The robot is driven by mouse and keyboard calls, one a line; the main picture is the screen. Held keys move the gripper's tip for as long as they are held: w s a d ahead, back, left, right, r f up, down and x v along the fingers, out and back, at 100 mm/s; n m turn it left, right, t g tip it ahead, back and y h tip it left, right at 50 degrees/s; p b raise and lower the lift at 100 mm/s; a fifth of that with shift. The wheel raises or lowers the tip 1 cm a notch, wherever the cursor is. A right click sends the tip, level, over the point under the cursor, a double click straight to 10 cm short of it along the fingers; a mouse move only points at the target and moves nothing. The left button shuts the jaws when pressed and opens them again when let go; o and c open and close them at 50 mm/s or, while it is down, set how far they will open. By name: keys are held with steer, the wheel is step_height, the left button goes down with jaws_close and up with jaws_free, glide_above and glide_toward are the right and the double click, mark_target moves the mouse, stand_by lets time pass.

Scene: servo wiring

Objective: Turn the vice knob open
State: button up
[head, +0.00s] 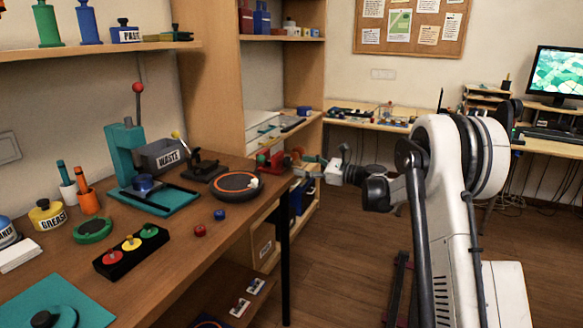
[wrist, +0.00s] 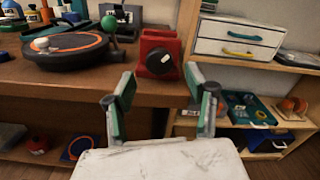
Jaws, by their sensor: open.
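The red vice (wrist: 158,47) stands at the edge of the wooden workbench in the wrist view. Its dark round knob (wrist: 158,62), with a small white mark, faces me. In the head view the red vice (head: 270,162) sits at the bench's far right end, and its knob is too small there to make out. My gripper (wrist: 160,88) is open and empty, its two green-padded fingers apart. The knob appears between and beyond the fingertips, with no contact visible. In the head view my gripper (head: 309,166) is just right of the vice.
A round black turntable with an orange ring (wrist: 65,48) lies left of the vice. A green ball (wrist: 109,22) stands close to the vice's left. Shelves with white drawers (wrist: 236,40) and a teal tray (wrist: 248,110) are at right.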

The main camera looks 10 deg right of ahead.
mark_target(290, 163)
steer(key=shift+b+x, duration=0.4)
steer(key=shift+x, duration=1.9)
steer(key=c, duration=1.1)
steer(key=shift+n, duration=0.4)
steer(key=n, duration=0.3)
steer(key=shift+p, duration=0.3)
steer(key=shift+n, duration=2)
